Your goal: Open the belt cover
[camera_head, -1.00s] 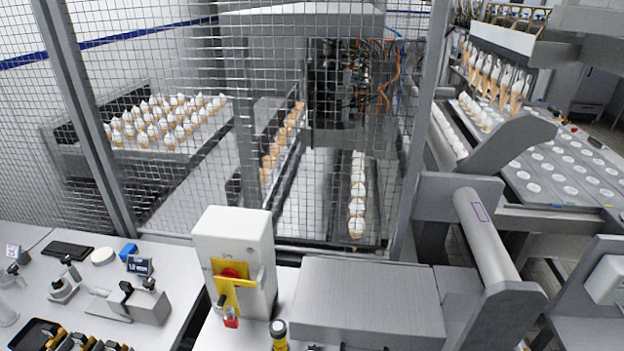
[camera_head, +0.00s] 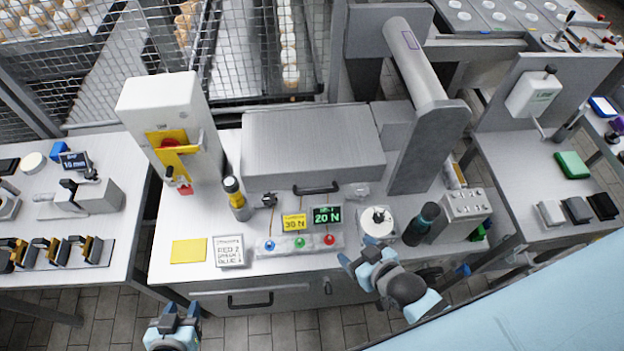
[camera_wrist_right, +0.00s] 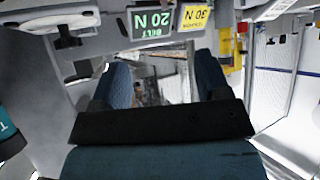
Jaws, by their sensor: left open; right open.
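The belt cover (camera_head: 312,142) is a closed grey metal box lid at the back middle of the work table. A black bar handle (camera_head: 316,189) is on its front edge. My right gripper (camera_head: 357,252) is open and empty, in front of the table's front right part, well short of the handle. Its two blue fingers are spread in the right wrist view (camera_wrist_right: 160,85), with nothing between them. My left gripper (camera_head: 176,316) is open and empty, low at the left, in front of the table's edge and far from the cover.
Between the handle and the front edge stand a yellow display (camera_head: 294,222), a green "20 N" display (camera_head: 327,215) and several coloured buttons. A white switch box (camera_head: 165,105) and a black-yellow post (camera_head: 236,196) stand left. A round white dial (camera_head: 377,222) and dark bottle (camera_head: 422,222) stand right.

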